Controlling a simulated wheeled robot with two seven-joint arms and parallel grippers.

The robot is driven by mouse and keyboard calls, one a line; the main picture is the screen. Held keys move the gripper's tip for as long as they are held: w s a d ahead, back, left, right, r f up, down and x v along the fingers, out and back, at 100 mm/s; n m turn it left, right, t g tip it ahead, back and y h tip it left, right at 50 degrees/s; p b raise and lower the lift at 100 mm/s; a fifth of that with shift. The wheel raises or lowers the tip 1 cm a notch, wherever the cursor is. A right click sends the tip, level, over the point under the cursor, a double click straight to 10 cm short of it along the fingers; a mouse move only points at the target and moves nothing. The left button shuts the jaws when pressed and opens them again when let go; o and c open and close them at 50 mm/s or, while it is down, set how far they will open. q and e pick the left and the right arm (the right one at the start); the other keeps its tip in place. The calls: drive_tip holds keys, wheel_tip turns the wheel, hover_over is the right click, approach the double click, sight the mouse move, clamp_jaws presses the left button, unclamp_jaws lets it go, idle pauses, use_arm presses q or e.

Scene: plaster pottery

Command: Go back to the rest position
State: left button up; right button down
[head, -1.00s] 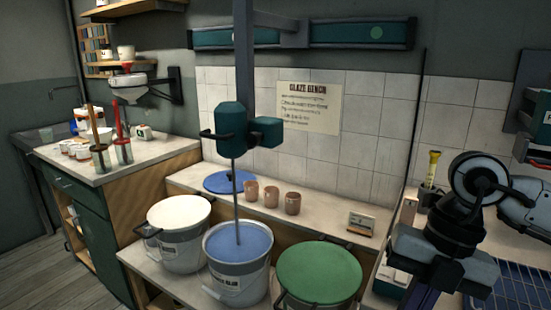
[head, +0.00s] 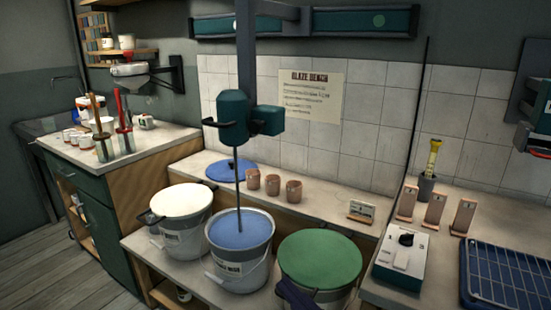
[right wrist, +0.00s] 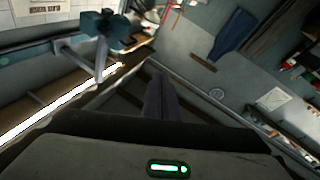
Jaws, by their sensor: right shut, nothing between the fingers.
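My right gripper (head: 294,292) shows only as dark fingers at the bottom edge of the head view, in front of the green-topped bucket (head: 322,258). In the right wrist view its dark fingers (right wrist: 160,98) are together with nothing between them. The rest of the right arm is out of the head view. My left gripper is in neither view.
A blue-filled bucket (head: 240,268) stands under the mixer (head: 235,115), its shaft in the glaze. A white-topped bucket (head: 178,228) is left of it. Clay cups (head: 273,185) stand on the shelf behind. A blue rack (head: 512,275) and a switch box (head: 402,262) are right.

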drive_tip(key=s+d+f+m+h, duration=0.1)
drive_tip(key=d+f+m+h, duration=0.25)
drive_tip(key=f, duration=0.25)
drive_tip(key=s+d+f+m+h, duration=0.1)
drive_tip(key=d+f+m+h, duration=0.2)
drive_tip(key=f, duration=0.4)
drive_tip(key=s+d+f+m+g+h, duration=0.1)
drive_tip(key=s+d+f+g+h, duration=0.1)
drive_tip(key=s+f, duration=0.6)
drive_tip(key=s+d+f+m+g+h, duration=0.2)
drive_tip(key=s+d+f+g, duration=0.3)
drive_tip(key=s+f, duration=0.3)
wheel_tip(320, 180, down, 4)
drive_tip(key=shift+s+d+f+h, duration=0.15)
drive_tip(key=shift+s+h, duration=0.25)
drive_tip(key=shift+h, duration=0.25)
